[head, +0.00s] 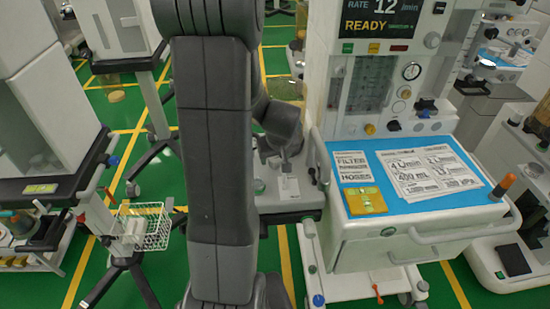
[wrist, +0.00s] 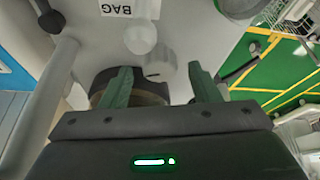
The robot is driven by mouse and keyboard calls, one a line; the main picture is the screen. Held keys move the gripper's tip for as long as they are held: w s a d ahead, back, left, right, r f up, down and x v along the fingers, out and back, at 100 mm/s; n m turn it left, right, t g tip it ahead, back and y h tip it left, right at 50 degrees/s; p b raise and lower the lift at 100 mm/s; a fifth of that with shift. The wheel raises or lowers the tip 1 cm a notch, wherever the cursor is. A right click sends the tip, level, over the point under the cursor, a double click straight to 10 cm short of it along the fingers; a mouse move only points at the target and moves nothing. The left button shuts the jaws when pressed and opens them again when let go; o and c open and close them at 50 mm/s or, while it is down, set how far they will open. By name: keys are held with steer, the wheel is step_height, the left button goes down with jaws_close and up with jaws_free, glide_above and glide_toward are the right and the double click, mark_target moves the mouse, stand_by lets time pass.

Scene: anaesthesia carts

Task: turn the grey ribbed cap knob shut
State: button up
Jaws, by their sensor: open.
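In the wrist view, my gripper (wrist: 162,78) has its two green fingers spread apart, with nothing clasped between them. A light grey rounded piece (wrist: 160,66), which looks like the grey cap knob, shows in the gap between the fingertips. Its ribs are too blurred to make out, and I cannot tell whether a finger touches it. A dark round part with a brownish band (wrist: 150,92) lies lower, partly hidden behind the left finger. In the head view, my arm covers most of this area, and the knob cannot be made out.
A pale round knob (wrist: 140,38) and a BAG label (wrist: 130,8) are on the grey panel. A pale bar (wrist: 42,100) runs along the left. In the head view, the blue-topped cart shelf (head: 395,215) stands right of my arm. Green floor shows at left (head: 90,265).

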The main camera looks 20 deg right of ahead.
steer(key=shift+w+f, duration=0.3)
steer(key=shift+f, duration=0.35)
steer(key=c, duration=1)
